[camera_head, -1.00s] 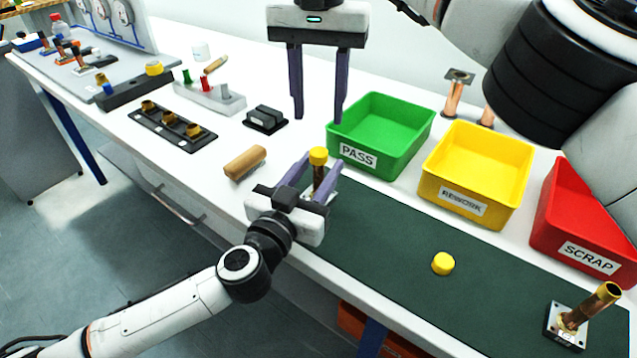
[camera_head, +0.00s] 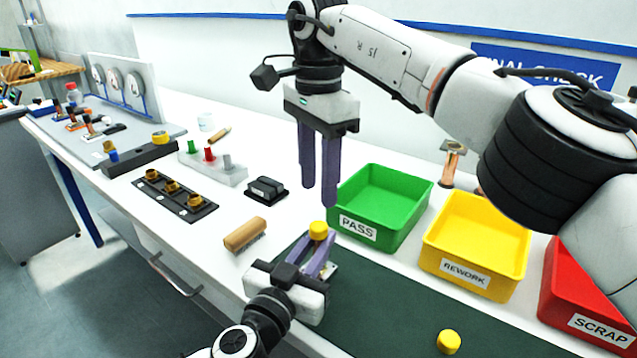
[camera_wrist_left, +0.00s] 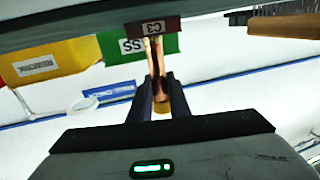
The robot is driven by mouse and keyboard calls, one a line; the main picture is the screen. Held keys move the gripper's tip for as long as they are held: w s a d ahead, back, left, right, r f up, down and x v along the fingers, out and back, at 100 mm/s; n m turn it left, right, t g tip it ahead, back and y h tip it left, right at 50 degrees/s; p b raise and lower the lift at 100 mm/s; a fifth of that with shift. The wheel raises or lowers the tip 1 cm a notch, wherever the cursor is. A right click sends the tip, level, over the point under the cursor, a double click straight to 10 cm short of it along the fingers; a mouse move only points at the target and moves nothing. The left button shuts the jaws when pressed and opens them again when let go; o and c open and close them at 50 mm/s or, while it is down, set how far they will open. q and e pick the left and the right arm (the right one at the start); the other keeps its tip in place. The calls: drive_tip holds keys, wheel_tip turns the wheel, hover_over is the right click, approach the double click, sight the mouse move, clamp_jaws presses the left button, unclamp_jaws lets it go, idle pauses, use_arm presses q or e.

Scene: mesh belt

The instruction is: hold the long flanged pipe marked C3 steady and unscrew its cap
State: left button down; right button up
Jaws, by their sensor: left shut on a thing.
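The long flanged pipe stands upright in my left gripper (camera_head: 312,255), its yellow cap (camera_head: 318,229) on top. In the head view the fingers mostly hide the pipe. In the left wrist view the copper pipe (camera_wrist_left: 154,58) runs between the fingers, its dark red flange marked C3 (camera_wrist_left: 153,29) at the top of that picture and a yellowish end (camera_wrist_left: 165,104) between the fingers. My left gripper is shut on the pipe. My right gripper (camera_head: 319,196) points down above the cap, fingers apart and empty; a small gap to the cap appears to remain.
Green PASS (camera_head: 358,229), yellow REWORK (camera_head: 465,272) and red SCRAP (camera_head: 600,331) bins stand to the right. A loose yellow cap (camera_head: 449,342) lies on the green belt (camera_head: 390,310). A brush (camera_head: 245,235), a black rack (camera_head: 174,195) and a holder (camera_head: 214,167) are on the left.

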sight(318, 225)
drive_tip(key=m, duration=1.5)
drive_tip(key=shift+m, duration=0.3)
drive_tip(key=m, duration=0.6)
use_arm(q)
drive_tip(key=shift+f, duration=0.1)
use_arm(e)
drive_tip(key=m, duration=1.1)
drive_tip(key=shift+m, duration=0.3)
drive_tip(key=m, duration=1.1)
drive_tip(key=shift+f+m, duration=0.45)
drive_tip(key=shift+m, duration=0.05)
drive_tip(key=shift+f, duration=3.55)
